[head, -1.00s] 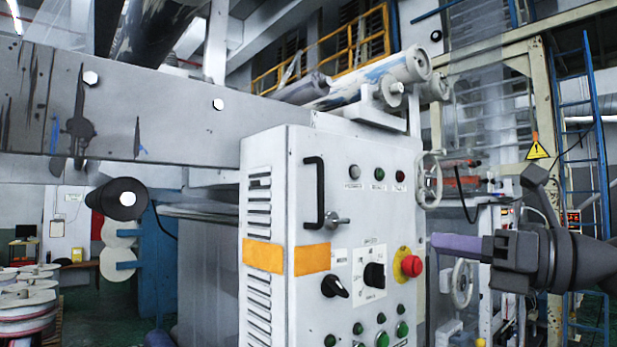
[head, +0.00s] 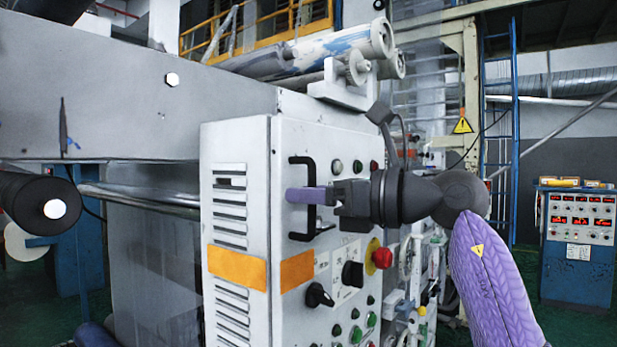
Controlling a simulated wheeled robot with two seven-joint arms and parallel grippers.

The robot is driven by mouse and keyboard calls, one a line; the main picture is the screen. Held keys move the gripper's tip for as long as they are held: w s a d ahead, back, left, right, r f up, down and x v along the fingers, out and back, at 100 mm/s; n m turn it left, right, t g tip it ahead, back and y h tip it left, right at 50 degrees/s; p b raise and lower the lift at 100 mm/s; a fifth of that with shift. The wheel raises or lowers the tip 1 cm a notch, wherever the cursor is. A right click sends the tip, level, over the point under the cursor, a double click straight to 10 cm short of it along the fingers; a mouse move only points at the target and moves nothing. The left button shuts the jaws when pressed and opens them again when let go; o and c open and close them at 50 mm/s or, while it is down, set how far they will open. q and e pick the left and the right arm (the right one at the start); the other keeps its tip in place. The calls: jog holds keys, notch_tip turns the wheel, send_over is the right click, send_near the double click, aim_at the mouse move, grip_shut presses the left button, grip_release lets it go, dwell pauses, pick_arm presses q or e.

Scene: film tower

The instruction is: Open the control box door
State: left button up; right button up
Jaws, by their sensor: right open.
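The control box (head: 238,150) is a white cabinet with a shut front door (head: 290,140). A black vertical pull handle (head: 311,173) stands near the door's upper left edge. My right gripper (head: 298,195) comes in from the right at the height of the handle's middle. Its purple finger lies across the handle bar in the picture; whether it touches the bar I cannot tell. The jaws are open, and one finger hides most of the other. My left gripper is out of view.
The door carries a red stop button (head: 382,258), black rotary switches (head: 352,274) and several green buttons. My right forearm covers the area right of the door. A grey machine beam (head: 110,95) runs left of the box. A blue console (head: 578,250) stands far right.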

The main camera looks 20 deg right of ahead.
grip_shut()
dwell(1.5)
